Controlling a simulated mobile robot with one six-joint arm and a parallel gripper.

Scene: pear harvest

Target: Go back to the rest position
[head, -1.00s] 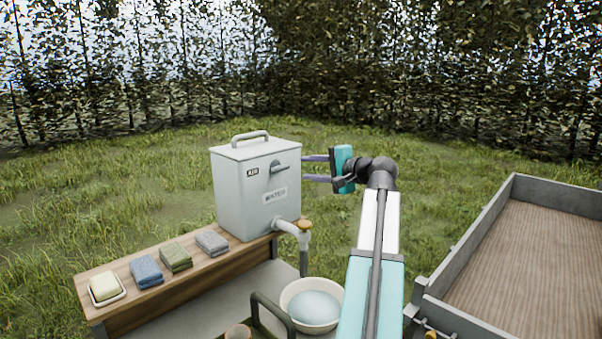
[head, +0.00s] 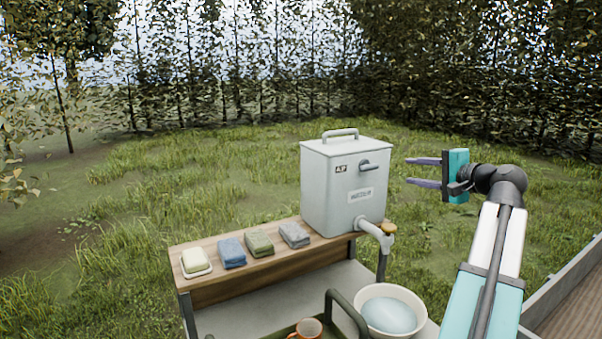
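My gripper (head: 424,172) is at the right of the head view, beside the water tank and pointing left. Its two purple-grey fingers are parallel with a clear gap between them, and nothing is held. The grey water tank (head: 326,190) has a top handle, a small lever on its front and a tap (head: 376,230) low on its right side. A gap of grass shows between the fingertips and the tank. My arm comes up from the lower right.
A wooden bench (head: 262,268) carries the tank, a soap dish (head: 195,262) and folded cloths (head: 260,243). Below are a white basin (head: 425,308) with water and an orange mug (head: 306,330). A trailer wall (head: 560,292) stands lower right. Grass lies open behind, with trees beyond.

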